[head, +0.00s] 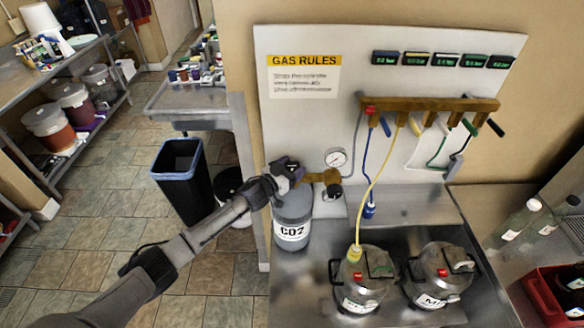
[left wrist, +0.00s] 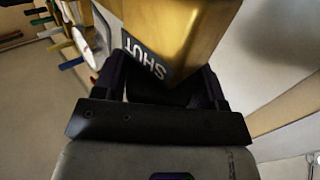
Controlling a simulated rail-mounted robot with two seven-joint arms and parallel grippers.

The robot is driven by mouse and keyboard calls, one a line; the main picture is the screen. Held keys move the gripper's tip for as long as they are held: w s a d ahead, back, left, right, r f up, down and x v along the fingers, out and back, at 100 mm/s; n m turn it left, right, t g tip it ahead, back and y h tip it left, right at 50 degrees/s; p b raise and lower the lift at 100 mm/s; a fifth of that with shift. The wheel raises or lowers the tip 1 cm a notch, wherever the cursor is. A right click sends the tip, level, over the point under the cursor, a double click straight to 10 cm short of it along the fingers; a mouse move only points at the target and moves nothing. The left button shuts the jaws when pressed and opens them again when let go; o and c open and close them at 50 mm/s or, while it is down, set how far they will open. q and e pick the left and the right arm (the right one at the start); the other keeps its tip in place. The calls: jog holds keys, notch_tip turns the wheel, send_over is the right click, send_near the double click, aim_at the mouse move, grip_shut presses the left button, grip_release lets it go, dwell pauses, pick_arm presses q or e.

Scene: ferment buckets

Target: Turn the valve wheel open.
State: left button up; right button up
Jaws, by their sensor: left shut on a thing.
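The grey CO2 cylinder (head: 292,215) stands upright on the steel bench, left of the kegs. A brass valve body (head: 322,177) extends right from its top; it also fills the top of the left wrist view (left wrist: 180,30), with a "SHUT" label (left wrist: 146,62) on it. My left gripper (head: 290,170) is at the cylinder top, at the left end of the brass body. In the left wrist view my gripper (left wrist: 168,88) is closed around a dark part against the brass, apparently the valve wheel, which is mostly hidden by the fingers. My right gripper is not in view.
A gauge (head: 335,158) stands just right of the valve, with a brass manifold (head: 430,104) and hoses on the panel. Two metal kegs, one keg (head: 358,280) and another keg (head: 438,276), stand to the right. A black bin (head: 182,180) stands on the floor left.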

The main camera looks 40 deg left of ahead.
pick_arm(q)
jog(key=shift+c, duration=0.3)
